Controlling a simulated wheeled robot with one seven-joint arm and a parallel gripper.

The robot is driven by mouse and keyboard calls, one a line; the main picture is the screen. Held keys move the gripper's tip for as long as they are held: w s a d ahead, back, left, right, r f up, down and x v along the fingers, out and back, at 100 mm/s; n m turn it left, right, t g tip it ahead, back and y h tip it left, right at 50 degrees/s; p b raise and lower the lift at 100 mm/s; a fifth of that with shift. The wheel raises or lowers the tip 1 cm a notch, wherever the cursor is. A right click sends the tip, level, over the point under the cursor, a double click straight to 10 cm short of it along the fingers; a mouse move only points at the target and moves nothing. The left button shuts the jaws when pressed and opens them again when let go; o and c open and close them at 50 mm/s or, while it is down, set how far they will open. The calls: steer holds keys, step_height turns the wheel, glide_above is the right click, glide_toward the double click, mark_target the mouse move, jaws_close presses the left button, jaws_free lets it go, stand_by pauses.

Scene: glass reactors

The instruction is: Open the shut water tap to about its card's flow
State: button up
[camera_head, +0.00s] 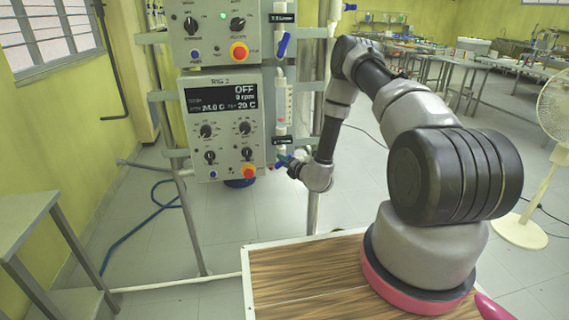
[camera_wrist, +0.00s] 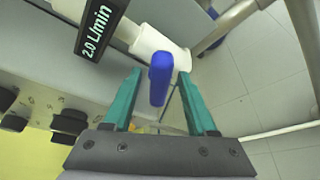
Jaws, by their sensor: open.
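The water tap has a blue lever (camera_wrist: 160,78) on a white valve body (camera_wrist: 150,42). In the wrist view the lever points down the picture, across the slanting line of the white pipe. A black card (camera_wrist: 98,28) beside it reads 2.0 L/min. My gripper (camera_wrist: 160,82) is open, its two teal fingers on either side of the lever, with gaps visible on both sides. In the head view my gripper (camera_head: 289,166) is at the lower right of the lower panel, just under the black card (camera_head: 287,141). The tap is mostly hidden there.
The lower control panel (camera_head: 222,122) with a red button stands left of my gripper, a second panel (camera_head: 215,32) above it. Another blue lever (camera_head: 284,45) sits higher on the pipework. Metal rack posts stand close by. A blue hose (camera_head: 140,225) lies on the floor.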

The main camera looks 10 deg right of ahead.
jaws_close()
steer(key=shift+a+n+h, duration=0.1)
steer(key=shift+n+h, duration=0.2)
steer(key=shift+n, duration=0.4)
steer(key=shift+n+g, duration=0.4)
jaws_free()
steer(key=v, duration=1.1)
